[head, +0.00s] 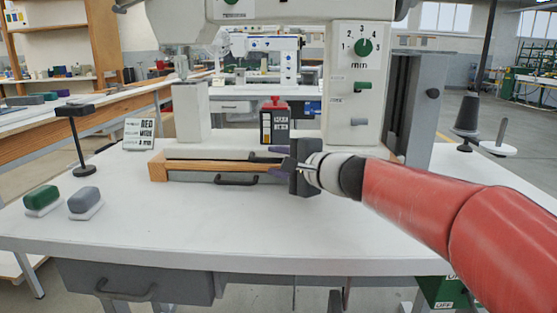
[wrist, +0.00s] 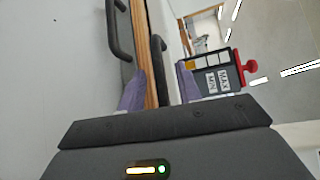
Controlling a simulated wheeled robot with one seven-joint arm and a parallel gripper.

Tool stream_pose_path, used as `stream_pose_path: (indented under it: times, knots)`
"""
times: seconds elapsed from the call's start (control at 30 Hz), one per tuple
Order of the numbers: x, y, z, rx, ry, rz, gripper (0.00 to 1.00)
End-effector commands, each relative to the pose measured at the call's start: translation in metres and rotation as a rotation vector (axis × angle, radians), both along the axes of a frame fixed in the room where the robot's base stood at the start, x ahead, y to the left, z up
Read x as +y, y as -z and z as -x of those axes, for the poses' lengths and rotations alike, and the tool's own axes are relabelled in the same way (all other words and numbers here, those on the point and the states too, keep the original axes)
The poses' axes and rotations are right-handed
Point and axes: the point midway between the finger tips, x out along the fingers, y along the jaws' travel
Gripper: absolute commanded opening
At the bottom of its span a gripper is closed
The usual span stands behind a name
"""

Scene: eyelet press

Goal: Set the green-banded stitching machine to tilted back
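My gripper (head: 270,160) is at the right end of this bed. Its purple fingers are apart, with the wooden edge (wrist: 150,60) and a dark bar (wrist: 158,55) showing between them. I cannot tell whether they touch.
A red-capped dark container (head: 274,122) stands behind the bed and shows right of my fingers in the wrist view (wrist: 218,78). A green block (head: 42,198), a grey block (head: 85,200), a small sign (head: 139,134) and a black stand (head: 80,140) are at left. The front table is clear.

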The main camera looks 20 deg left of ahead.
Motion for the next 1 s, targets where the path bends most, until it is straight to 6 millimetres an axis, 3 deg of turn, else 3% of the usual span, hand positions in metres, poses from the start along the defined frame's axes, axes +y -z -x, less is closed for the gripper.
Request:
stream_pose_path:
  times: [0.23,0.5,1.0]
  knots:
    - [0.0011,0.0004,-0.0005,0.000,0.000,0.000,0.34]
    - [0.0010,0.0004,-0.0004,0.000,0.000,0.000,0.00]
    - [0.0010,-0.0045,-0.0009,0.000,0.000,0.000,0.00]
